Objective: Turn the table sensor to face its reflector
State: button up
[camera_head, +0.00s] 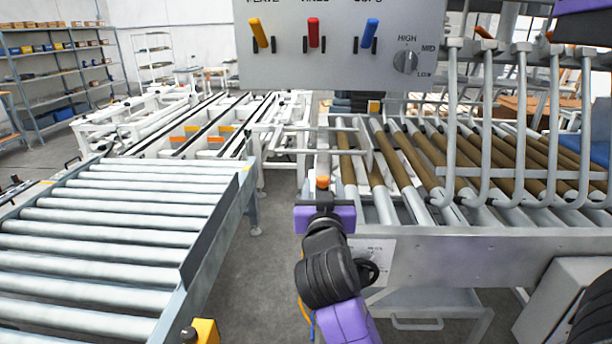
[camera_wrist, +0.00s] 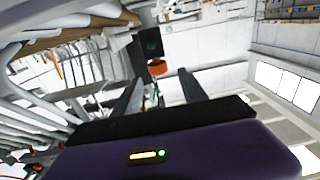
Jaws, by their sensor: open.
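My gripper (camera_head: 323,196) is at the near left corner of the right-hand roller table, close to a small orange cap (camera_head: 322,183). In the wrist view, my gripper (camera_wrist: 160,84) has its two dark fingers spread apart. A black box with a round dark lens (camera_wrist: 151,43), which looks like the table sensor, lies just beyond the fingertips. An orange round part (camera_wrist: 157,68) sits below it in the picture, between the fingertips. I cannot tell whether either finger touches it. I cannot make out the reflector for certain.
The right roller table (camera_head: 470,255) has upright bent grey bars above its rollers. A left roller conveyor (camera_head: 110,235) stands across a grey floor gap (camera_head: 275,270). A control panel (camera_head: 340,70) with yellow, red and blue levers and a knob hangs at the top. Shelves stand far left.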

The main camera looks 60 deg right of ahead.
aim_at(323, 176)
jog(key=shift+f+p+x, duration=0.2)
jog(key=shift+p+x, duration=0.65)
jog(key=shift+x, duration=3.05)
jog(key=shift+c, duration=0.2)
grip_shut()
